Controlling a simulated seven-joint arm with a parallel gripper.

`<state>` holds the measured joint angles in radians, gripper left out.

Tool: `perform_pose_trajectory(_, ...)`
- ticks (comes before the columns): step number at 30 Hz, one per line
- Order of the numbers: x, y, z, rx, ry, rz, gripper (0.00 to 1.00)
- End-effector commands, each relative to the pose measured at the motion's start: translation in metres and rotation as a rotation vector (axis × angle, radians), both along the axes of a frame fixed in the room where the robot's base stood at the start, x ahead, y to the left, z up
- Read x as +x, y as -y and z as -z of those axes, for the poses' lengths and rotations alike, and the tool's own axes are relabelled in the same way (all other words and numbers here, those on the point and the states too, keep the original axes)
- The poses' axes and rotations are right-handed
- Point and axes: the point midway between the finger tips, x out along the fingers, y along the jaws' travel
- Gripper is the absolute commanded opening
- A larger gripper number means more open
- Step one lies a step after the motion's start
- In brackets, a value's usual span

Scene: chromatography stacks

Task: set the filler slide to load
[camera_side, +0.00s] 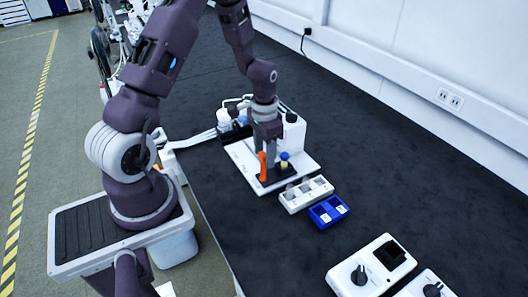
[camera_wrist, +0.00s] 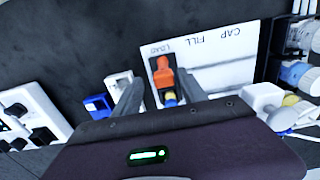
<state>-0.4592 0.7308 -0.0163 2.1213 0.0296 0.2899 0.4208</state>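The filler is a white plate (camera_side: 305,163) with a black block on it, also seen in the wrist view (camera_wrist: 222,73). An orange upright handle (camera_side: 262,167) stands on the black block (camera_side: 280,175). A small yellow vial with a blue top (camera_side: 284,158) stands beside the handle. In the wrist view the orange handle (camera_wrist: 163,74) lies beside the LOAD lettering, with FILL and CAP further right. My gripper (camera_wrist: 161,78) is open, its fingers apart on either side of the handle's line of sight. I cannot tell whether a finger touches it.
A white rack (camera_side: 306,193) and a blue tray (camera_side: 328,211) sit just right of the plate. White boxes with black knobs (camera_side: 370,268) stand at the lower right. Bottles and a white housing (camera_side: 293,130) stand behind the plate.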

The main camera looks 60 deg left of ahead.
Motion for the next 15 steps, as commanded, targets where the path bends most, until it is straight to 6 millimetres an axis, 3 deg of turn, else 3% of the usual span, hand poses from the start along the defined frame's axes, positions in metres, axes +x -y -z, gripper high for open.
perform_pose_trajectory(5, 0.0, -0.001, -0.005, 0.002, 0.002, -0.001, 0.49)
perform_pose_trajectory(15, 0.001, -0.001, -0.066, 0.002, 0.003, 0.0, 0.49)
